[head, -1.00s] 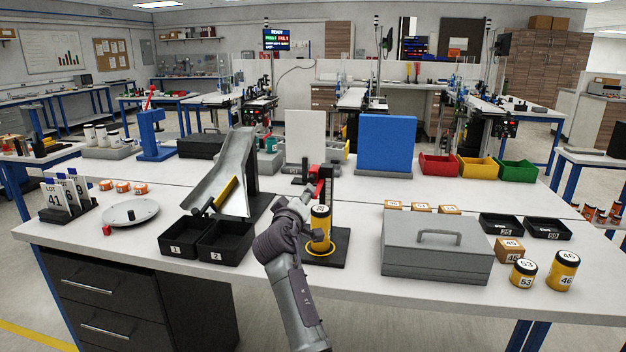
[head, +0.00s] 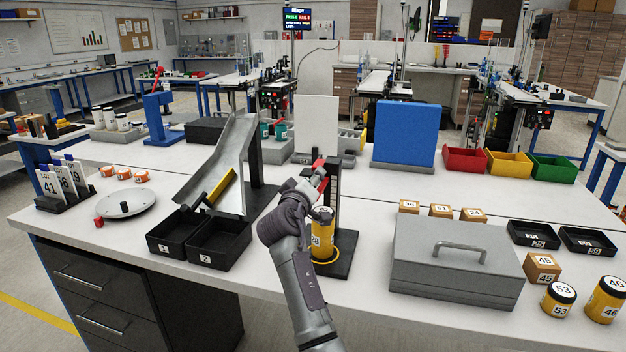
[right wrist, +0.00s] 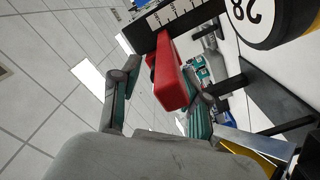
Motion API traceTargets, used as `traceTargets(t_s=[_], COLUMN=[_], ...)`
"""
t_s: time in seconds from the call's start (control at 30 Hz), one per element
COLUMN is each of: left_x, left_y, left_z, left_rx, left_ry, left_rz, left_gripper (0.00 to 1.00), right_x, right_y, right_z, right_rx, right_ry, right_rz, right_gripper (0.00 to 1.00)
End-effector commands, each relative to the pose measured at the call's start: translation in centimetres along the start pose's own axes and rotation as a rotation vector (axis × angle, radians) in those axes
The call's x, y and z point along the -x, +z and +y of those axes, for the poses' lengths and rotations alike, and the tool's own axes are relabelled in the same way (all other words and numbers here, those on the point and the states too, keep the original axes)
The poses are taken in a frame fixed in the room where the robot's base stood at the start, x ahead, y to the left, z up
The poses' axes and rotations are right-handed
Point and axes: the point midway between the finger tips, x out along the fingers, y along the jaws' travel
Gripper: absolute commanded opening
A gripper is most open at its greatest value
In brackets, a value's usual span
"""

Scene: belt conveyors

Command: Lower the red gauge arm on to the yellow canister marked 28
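The yellow canister marked 28 (head: 322,240) stands upright on the black base of the gauge stand (head: 343,262), partly hidden behind my right arm. The red gauge arm (head: 319,168) is on the upright scale post, above the canister. In the right wrist view the red arm (right wrist: 172,78) lies between the fingers of my right gripper (right wrist: 165,85), with a gap on the left finger's side. The right gripper (head: 318,186) is open at the red arm. My left gripper is out of view.
A grey lidded box (head: 455,262) stands right of the stand. Black bins 1 (head: 176,232) and 2 (head: 220,243) and a grey chute (head: 228,165) stand left. A white panel (head: 317,125) and a blue panel (head: 403,135) rise behind. Canisters 53 (head: 558,300) and 46 (head: 605,300) stand at far right.

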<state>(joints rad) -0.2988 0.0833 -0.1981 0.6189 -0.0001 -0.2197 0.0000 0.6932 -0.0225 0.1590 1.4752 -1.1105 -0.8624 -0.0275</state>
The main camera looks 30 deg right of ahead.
Motion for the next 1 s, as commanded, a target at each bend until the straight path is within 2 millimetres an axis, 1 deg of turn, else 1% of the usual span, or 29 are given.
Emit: traceTargets(t_s=[0.03,0.23,0.5,0.6,0.73,0.9,1.0], left_x=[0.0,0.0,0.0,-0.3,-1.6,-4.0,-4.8], left_y=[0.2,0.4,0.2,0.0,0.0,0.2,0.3], left_z=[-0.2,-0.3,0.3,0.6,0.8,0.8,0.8], left_rx=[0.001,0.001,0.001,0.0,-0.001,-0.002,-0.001], left_ry=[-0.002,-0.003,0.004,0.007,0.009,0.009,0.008], left_rz=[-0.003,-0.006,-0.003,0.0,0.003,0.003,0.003], left_gripper=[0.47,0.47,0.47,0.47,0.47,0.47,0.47], right_x=[0.0,0.0,-0.1,-0.1,-0.1,-0.1,-0.1], right_y=[0.0,0.1,0.1,0.3,1.4,3.3,3.9], right_z=[0.0,0.0,0.0,-0.2,-1.2,-3.1,-3.7], right_rx=[0.0,0.001,0.001,0.001,0.002,0.002,0.002], right_ry=[0.0,0.0,0.0,0.0,0.0,0.0,0.0], right_rz=[0.0,-0.001,-0.002,-0.002,-0.003,-0.004,-0.004], right_gripper=[0.34,0.01,0.0,0.0,0.0,0.0,0.0])
